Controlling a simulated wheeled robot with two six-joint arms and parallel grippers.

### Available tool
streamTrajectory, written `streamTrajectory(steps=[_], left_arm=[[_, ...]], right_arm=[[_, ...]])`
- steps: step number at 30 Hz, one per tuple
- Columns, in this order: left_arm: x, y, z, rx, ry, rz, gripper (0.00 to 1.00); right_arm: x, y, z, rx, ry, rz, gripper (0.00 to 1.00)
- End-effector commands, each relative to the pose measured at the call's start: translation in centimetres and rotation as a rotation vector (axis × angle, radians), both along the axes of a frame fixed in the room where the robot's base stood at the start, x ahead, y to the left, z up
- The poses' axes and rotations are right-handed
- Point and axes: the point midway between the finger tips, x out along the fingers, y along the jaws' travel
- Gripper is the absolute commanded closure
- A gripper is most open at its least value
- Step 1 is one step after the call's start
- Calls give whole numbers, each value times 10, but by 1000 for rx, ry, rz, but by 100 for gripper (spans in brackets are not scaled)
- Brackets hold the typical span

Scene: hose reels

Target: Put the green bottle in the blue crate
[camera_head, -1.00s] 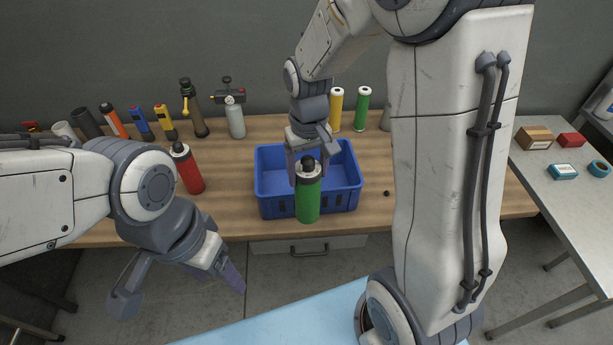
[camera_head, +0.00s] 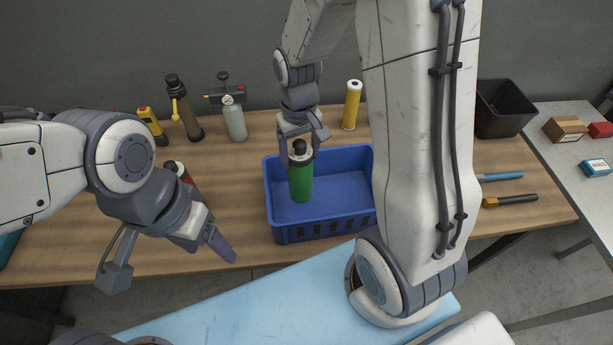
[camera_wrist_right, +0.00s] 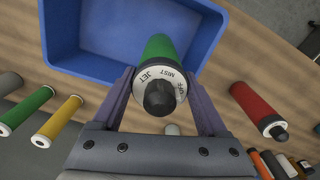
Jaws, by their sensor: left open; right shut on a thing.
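The green bottle (camera_head: 300,182) has a black cap and hangs upright in my right gripper (camera_head: 300,152), which is shut around its neck. In the head view it appears over the blue crate (camera_head: 325,228), toward its left side. In the right wrist view the bottle (camera_wrist_right: 160,47) lies between the fingers of my right gripper (camera_wrist_right: 163,90), with the blue crate (camera_wrist_right: 58,38) beyond it. I cannot tell whether the bottle's base touches the crate floor. My left gripper (camera_head: 205,246) is open and empty, left of the crate and near the table's front edge.
A red bottle (camera_head: 180,170) stands left of the crate, partly behind my left arm. A black bin (camera_head: 503,108) and two hand tools (camera_head: 510,200) are at the right.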

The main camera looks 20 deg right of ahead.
Motion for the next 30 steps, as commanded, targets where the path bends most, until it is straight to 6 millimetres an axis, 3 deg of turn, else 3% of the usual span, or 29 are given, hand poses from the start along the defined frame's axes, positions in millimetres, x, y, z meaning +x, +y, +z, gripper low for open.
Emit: streamTrajectory(steps=[15, 27, 28, 30], left_arm=[[0, 0, 12, 0, 0, -3, 31], [0, 0, 8, 0, 0, -2, 31], [0, 0, 9, 0, 0, -2, 31], [0, 0, 10, 0, 0, -2, 31]], right_arm=[[0, 2, -60, 0, 0, 4, 100], [1, 2, -67, 0, -3, 4, 100], [1, 2, -67, 0, -2, 4, 20], [1, 2, -66, 0, -2, 4, 0]])
